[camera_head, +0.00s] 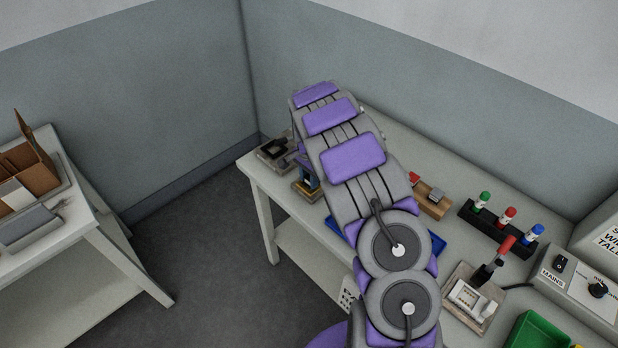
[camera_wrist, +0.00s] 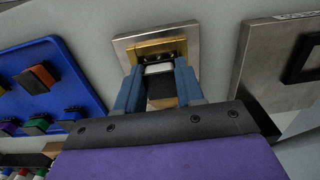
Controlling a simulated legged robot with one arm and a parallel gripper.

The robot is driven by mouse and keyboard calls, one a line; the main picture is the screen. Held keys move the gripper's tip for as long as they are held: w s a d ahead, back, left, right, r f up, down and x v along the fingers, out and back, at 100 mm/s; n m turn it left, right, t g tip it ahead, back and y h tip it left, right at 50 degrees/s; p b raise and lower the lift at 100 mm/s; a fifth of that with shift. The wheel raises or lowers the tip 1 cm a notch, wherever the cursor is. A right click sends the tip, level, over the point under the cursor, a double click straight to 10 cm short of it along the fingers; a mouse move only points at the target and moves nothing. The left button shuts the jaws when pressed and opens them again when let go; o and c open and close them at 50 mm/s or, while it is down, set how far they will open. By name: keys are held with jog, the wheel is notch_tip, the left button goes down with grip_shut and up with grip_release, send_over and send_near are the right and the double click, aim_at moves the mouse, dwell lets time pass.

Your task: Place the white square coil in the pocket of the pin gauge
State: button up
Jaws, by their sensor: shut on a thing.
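My gripper (camera_wrist: 158,76) has its two blue fingers shut on a white piece, the white square coil (camera_wrist: 158,68), of which only a small part shows between the fingertips. In the wrist view the coil is at the near side of a brass block on a steel plate, which looks like the pin gauge (camera_wrist: 123,44). Dark parts show in the brass block just beyond the coil. The fingers hide much of the pocket, and I cannot tell whether the coil is seated or above it. In the head view my gripper (camera_head: 308,181) is low over the gauge (camera_head: 303,194); the coil is hidden there.
A blue tray (camera_wrist: 62,54) with several coloured connectors lies left of the gauge in the wrist view. A steel plate with a black frame (camera_wrist: 298,62) stands to the right. In the head view, a lever device (camera_head: 474,297) and marker rack (camera_head: 500,229) stand on the bench.

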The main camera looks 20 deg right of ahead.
jog(key=shift+f, duration=0.1)
jog(key=o, duration=1.1)
jog(key=shift+o, duration=0.2)
notch_tip(320, 180, up, 12)
jog(key=f+p, duration=0.1)
jog(key=p, duration=0.2)
jog(key=s+a+r+n, duration=0.2)
jog(key=s+r, duration=0.7)
jog(key=s+a+r+n, duration=0.1)
jog(key=s+a+n, duration=0.2)
jog(key=s, duration=0.8)
jog(key=s+a+r+n+g, duration=0.1)
jog(key=s+a+r+n, duration=0.1)
jog(key=s, duration=1)
jog(key=s+a+r+n, duration=0.1)
jog(key=s+a+n, duration=0.3)
jog(key=s, duration=0.7)
jog(key=n, duration=0.2)
jog(key=shift+s+a+r+n+g, duration=0.3)
jog(key=shift+a+g, duration=0.1)
